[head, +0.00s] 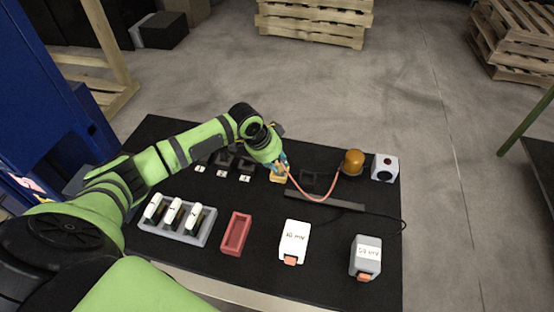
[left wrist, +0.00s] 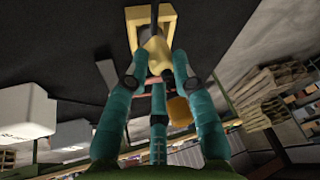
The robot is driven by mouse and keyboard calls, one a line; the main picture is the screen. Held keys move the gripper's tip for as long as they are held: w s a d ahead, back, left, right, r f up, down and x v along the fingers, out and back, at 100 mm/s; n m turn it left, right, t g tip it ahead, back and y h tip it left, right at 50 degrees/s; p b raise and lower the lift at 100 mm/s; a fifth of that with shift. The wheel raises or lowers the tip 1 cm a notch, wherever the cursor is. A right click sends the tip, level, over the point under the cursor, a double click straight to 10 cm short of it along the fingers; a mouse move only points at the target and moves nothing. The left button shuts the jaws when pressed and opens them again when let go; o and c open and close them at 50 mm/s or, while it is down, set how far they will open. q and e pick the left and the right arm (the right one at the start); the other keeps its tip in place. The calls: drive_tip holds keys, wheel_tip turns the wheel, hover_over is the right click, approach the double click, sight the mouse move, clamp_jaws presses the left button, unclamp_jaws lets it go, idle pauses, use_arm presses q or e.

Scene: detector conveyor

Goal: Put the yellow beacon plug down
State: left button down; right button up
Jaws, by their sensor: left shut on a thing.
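My left gripper (head: 280,166) reaches down over the back middle of the black table. In the left wrist view its teal fingers (left wrist: 158,66) are shut on the yellow beacon plug (left wrist: 154,46). A yellow frame-shaped holder (left wrist: 170,20) is right at the plug's far end; it shows under the gripper in the head view (head: 277,179). I cannot tell whether the plug touches it or sits in it. A red-orange cable (head: 318,201) loops from the gripper to the amber beacon (head: 352,161). My right gripper is not in view.
On the black table (head: 330,285) stand a grey tray (head: 176,236) with several white-topped pieces, a red tray (head: 236,234), a white box (head: 294,240), a grey box (head: 365,256) and a button box (head: 384,167). A dark bar (head: 335,203) lies in front of the cable. Dark holders (head: 222,162) stand left of the gripper.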

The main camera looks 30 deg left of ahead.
use_arm(q)
drive_tip(key=shift+f, duration=0.1)
drive_tip(key=c, duration=1)
unclamp_jaws()
drive_tip(key=shift+r, duration=0.25)
drive_tip(key=b+v, duration=0.1)
drive_tip(key=v, duration=1.1)
drive_tip(key=shift+a+f, duration=0.1)
